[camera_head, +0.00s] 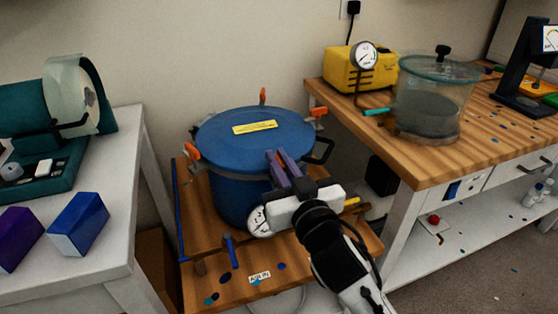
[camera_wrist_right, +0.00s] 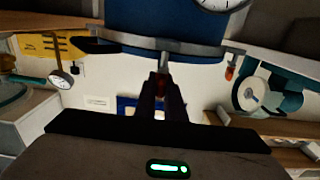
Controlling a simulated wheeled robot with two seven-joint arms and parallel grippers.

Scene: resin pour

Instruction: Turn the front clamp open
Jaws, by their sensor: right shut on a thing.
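The blue pressure pot (camera_head: 228,190) stands on the low wooden bench, its blue lid (camera_head: 225,128) on top with a yellow label. Orange-handled clamps show at the left (camera_head: 192,152), back (camera_head: 263,96) and right (camera_head: 320,112) of the rim. My right gripper (camera_head: 275,158) is at the front rim, its purple fingers shut on the front clamp, which they mostly hide. In the right wrist view the fingers (camera_wrist_right: 162,95) close around it just off the rim, with the blue pot (camera_wrist_right: 165,20) behind. My left gripper is out of view.
A pot gauge (camera_head: 259,220) sits close beside my right gripper. A black side handle (camera_head: 322,151) sticks out at the right. A blue rod (camera_head: 180,210) stands at the left. The right bench holds a yellow pump (camera_head: 352,72) and a clear chamber (camera_head: 430,100).

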